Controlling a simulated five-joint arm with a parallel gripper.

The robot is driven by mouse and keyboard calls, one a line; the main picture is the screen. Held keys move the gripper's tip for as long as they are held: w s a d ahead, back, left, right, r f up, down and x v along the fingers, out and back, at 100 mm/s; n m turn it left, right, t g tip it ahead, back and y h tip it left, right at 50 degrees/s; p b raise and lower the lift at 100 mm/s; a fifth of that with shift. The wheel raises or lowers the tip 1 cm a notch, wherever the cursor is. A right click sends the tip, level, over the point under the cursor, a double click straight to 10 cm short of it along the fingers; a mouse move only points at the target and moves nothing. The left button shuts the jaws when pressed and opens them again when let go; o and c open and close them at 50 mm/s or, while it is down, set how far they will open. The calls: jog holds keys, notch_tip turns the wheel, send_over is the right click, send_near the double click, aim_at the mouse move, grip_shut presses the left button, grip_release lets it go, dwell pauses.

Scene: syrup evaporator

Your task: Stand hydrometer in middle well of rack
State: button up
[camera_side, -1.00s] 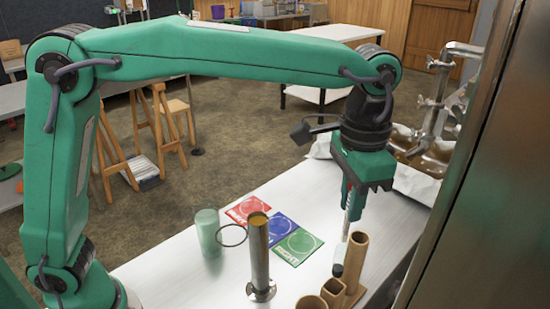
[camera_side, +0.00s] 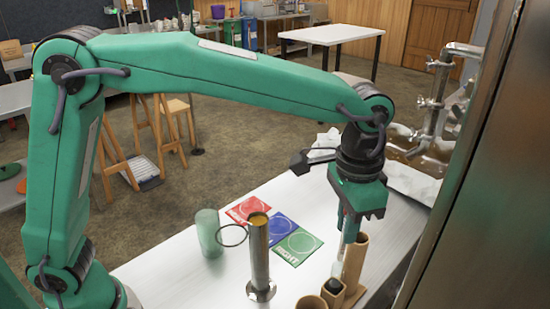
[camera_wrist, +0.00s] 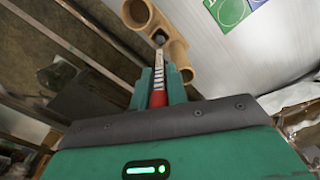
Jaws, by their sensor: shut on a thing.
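My gripper (camera_side: 349,236) is shut on the hydrometer (camera_side: 337,268), a thin pale glass stem with a dark lower end. In the camera_wrist view my gripper (camera_wrist: 159,82) grips it near its red part, and the scale of the hydrometer (camera_wrist: 158,70) runs away from me. The tan rack (camera_side: 356,262) stands at the table's front right, with a tall well at the back and lower ones in front. The dark end is at the mouth of the middle well; how far inside it is, I cannot tell. The rack also shows in the camera_wrist view (camera_wrist: 181,60).
A metal cylinder with amber liquid (camera_side: 259,255) stands left of the rack, with a ring at its side. A green translucent cup (camera_side: 208,232) is farther left. Red, blue and green cards (camera_side: 299,244) lie behind. A metal panel (camera_side: 465,170) closes off the right.

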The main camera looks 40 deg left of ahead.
aim_at(341, 259)
jog(key=shift+f, duration=2.45)
jog(key=o, duration=0.9)
jog(key=o, duration=1.3)
jog(key=shift+r, duration=0.1)
